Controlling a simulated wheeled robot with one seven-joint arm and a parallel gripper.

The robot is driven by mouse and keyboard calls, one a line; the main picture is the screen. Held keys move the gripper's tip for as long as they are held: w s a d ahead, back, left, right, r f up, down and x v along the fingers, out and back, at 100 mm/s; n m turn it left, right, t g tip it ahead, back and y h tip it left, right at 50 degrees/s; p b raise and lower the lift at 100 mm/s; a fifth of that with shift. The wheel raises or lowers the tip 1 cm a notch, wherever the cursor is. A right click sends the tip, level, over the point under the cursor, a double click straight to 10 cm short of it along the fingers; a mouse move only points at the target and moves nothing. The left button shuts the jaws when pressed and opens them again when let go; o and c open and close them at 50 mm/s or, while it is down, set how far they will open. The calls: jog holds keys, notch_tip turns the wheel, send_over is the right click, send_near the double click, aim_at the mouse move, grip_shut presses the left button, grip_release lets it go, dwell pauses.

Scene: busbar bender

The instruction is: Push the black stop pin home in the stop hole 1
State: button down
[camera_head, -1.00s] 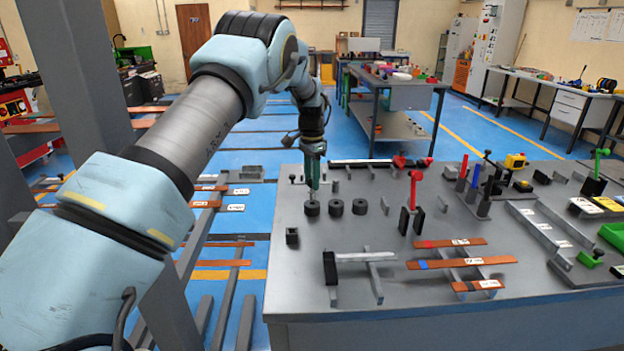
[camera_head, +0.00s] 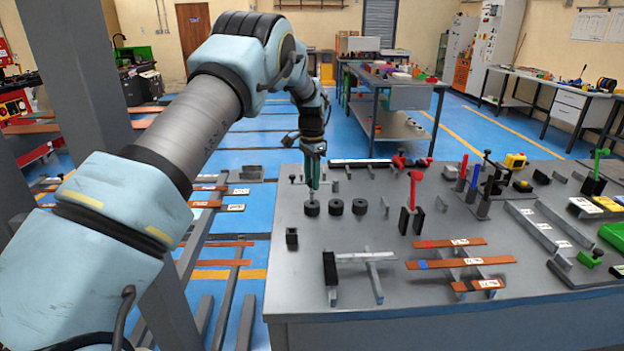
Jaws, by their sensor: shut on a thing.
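My gripper (camera_head: 313,187) points straight down over the leftmost of three short black round blocks (camera_head: 312,209) near the left edge of the grey bench. It is shut on a thin thing, which I take for the black stop pin. The pin is too small and too covered by the fingers to make out clearly. Its lower end meets or sits just over the top of the block. I cannot tell how deep it sits. Stop hole 1 itself cannot be made out from here.
Two more black round blocks (camera_head: 336,207) stand close to the right, then a small grey upright piece (camera_head: 385,207). A red-handled clamp (camera_head: 414,190) stands farther right. Copper bars (camera_head: 460,264) lie in front on supports. The bench (camera_head: 300,270) is bare at front left.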

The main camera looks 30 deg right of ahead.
jog(key=shift+f+b, duration=1)
jog(key=shift+f, duration=1.05)
jog(key=shift+c, duration=2.2)
grip_release()
notch_tip(320, 180, up, 11)
jog(key=b, duration=0.3)
jog(key=shift+f, duration=0.1)
